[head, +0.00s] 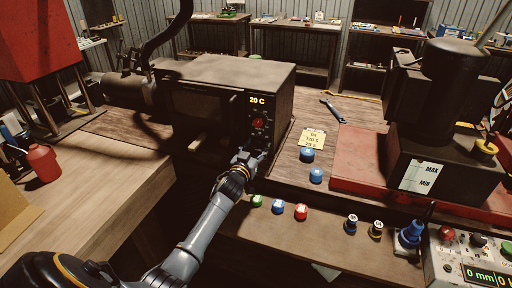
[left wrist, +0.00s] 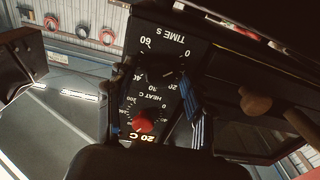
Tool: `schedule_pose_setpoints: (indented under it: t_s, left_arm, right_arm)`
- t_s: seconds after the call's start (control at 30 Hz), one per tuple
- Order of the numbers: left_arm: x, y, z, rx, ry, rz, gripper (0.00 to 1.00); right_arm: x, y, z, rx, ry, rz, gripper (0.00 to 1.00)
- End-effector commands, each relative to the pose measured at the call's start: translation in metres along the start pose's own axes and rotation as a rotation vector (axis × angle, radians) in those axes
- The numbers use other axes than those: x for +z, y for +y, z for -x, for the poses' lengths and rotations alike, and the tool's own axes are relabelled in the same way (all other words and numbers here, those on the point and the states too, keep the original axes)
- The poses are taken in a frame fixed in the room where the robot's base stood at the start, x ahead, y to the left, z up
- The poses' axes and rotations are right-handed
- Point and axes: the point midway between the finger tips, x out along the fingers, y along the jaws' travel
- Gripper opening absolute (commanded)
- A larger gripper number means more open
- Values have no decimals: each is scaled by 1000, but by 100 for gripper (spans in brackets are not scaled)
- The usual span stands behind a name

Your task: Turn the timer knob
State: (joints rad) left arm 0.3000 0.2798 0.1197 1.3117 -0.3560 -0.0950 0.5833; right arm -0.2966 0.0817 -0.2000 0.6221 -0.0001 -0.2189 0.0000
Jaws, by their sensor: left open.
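The small dark oven (head: 225,85) stands on the bench with a control panel on its right front. A lit display (head: 257,100) reads 20 C, with the red heat knob (head: 257,123) below it. In the left wrist view the panel is upside down, with the red heat knob (left wrist: 143,121) near the TIME S dial. The dark timer knob (left wrist: 158,76) is hard to make out, and its pointer cannot be read. My left gripper (head: 250,158) is at the lower panel. Its open fingers (left wrist: 155,82) lie on either side of the timer knob; contact cannot be told.
Blue caps (head: 307,155) sit nearby. Green, blue and red buttons (head: 278,206) line the front ledge. A red bottle (head: 43,162) stands left. A dark machine (head: 445,100) stands right.

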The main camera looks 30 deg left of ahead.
Motion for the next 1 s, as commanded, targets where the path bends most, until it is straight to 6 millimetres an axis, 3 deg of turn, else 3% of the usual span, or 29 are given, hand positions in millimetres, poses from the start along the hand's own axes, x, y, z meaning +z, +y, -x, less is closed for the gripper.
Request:
schedule_pose_setpoints:
  t_s: [0.13,0.4,0.73,1.0]
  left_arm:
    - [0,0,0,0,0,0,51]
    - [0,0,0,0,0,0,0]
    - [0,0,0,0,0,-43,0]
    - [1,1,0,1,1,-210,0]
  right_arm:
    - [4,-1,0,-1,-6,0,0]
    - [6,-1,0,-1,-10,0,0]
    - [6,-1,-1,-1,-9,0,0]
    - [6,-2,-6,-2,-8,0,0]
